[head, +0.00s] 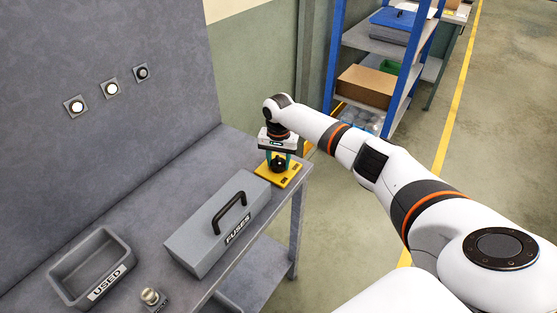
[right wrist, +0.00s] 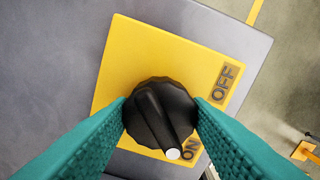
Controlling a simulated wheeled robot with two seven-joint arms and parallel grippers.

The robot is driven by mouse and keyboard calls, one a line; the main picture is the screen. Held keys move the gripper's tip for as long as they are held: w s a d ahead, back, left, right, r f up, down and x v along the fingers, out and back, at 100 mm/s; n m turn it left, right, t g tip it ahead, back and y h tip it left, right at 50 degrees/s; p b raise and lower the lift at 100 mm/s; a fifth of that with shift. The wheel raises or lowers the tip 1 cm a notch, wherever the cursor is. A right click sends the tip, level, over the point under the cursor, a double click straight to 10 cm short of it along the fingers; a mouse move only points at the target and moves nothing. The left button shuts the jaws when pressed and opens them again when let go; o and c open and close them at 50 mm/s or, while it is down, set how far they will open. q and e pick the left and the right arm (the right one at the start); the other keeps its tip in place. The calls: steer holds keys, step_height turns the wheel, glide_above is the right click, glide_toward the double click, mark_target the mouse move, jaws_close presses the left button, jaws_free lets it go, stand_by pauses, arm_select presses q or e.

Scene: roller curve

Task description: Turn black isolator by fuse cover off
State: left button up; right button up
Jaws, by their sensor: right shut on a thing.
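The black isolator (head: 278,164) is a round knob with a raised bar, mounted on a yellow plate (head: 290,180) at the far right end of the bench. It also shows in the right wrist view (right wrist: 160,113), where the white-tipped end of its bar points at the ON label (right wrist: 190,148); the OFF label (right wrist: 227,83) is further up the plate. My right gripper (head: 279,160) points down over the plate, its teal fingers shut on the knob from both sides. The grey fuse cover (head: 205,230), marked FUSES, with a black handle (head: 230,212), sits beside the plate. My left gripper is not in view.
A grey USED bin (head: 75,290) and a small metallic knob-like part (head: 150,296) are on the bench at the front left. Three round fittings (head: 111,88) are on the wall panel. A blue shelf (head: 335,60) stands behind my right arm.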

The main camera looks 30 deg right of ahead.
mark_target(278, 159)
steer(key=shift+r, duration=0.1)
steer(key=n+p, duration=0.1)
steer(key=n, duration=0.2)
steer(key=shift+p, duration=0.3)
steer(key=n+p, duration=0.1)
steer(key=n, duration=0.3)
steer(key=shift+n, duration=0.3)
steer(key=n, duration=0.5)
steer(key=shift+p, duration=0.3)
steer(key=n, duration=0.5)
steer(key=shift+w+n, duration=0.1)
steer(key=shift+n, duration=0.2)
steer(key=o, duration=1)
step_height(278, 159, up, 12)
steer(key=b, duration=0.2)
steer(key=shift+b, duration=0.4)
